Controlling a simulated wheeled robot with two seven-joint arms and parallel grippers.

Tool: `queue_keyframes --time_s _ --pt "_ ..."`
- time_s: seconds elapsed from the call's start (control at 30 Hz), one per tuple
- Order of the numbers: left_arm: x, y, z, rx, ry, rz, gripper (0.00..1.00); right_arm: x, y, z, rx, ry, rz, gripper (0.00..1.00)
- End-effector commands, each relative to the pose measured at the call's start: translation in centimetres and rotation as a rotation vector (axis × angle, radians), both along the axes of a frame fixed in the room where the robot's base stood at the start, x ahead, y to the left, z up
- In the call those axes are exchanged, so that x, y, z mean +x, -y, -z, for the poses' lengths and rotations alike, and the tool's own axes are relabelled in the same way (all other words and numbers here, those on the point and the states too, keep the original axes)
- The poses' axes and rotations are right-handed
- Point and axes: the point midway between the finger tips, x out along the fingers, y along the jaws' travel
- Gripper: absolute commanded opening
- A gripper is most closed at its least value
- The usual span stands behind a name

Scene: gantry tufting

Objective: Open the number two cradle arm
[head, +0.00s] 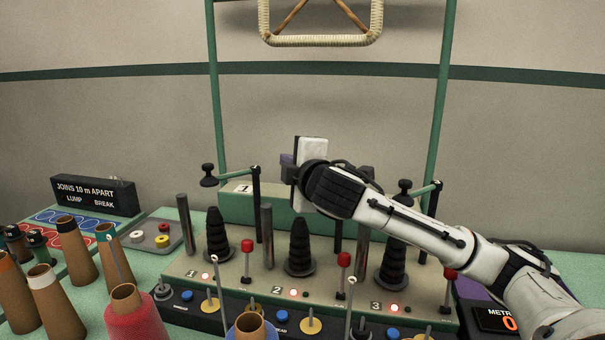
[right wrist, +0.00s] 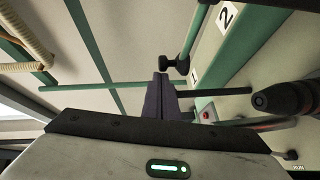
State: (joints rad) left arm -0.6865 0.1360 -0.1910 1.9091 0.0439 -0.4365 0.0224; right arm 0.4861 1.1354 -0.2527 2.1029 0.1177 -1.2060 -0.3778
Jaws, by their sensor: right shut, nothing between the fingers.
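My right gripper (head: 287,160) hangs in front of the middle of the machine and hides the number two cradle arm in the head view. Its dark purple fingers are shut and empty, as the right wrist view (right wrist: 160,97) shows. The number one cradle arm (head: 234,174) and number three cradle arm (head: 424,188) show at either side. My left gripper is out of view.
Black cones (head: 300,250) stand on the machine deck, with grey posts (head: 267,230), red knobs (head: 344,260) and lit red lamps. Yarn cones (head: 132,318) crowd the left front. A sign (head: 94,194) stands at the back left. A green frame (head: 217,100) rises behind.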

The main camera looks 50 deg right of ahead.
Motion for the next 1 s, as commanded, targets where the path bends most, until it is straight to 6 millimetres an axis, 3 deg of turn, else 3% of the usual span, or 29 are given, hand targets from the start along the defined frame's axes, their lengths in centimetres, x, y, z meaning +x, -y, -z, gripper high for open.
queue_keyframes --time_s 0.27,0.5,0.57,0.8,1.0 --pt "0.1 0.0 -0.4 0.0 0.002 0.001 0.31 -0.1 -0.3 -0.2 0.001 0.0 -0.001 0.0" --pt "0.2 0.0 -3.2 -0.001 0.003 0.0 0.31 -0.9 -3.5 -1.4 0.005 0.0 0.006 0.0" --pt "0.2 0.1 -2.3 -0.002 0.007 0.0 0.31 -2.0 -4.3 -0.9 0.0 0.002 0.008 0.0" --pt "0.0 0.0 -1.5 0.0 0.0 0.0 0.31 -6.2 -7.6 -1.6 0.001 0.003 0.009 0.0" --pt "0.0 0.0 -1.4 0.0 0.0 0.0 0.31 -8.1 -9.1 -2.1 0.001 0.002 0.012 0.0"
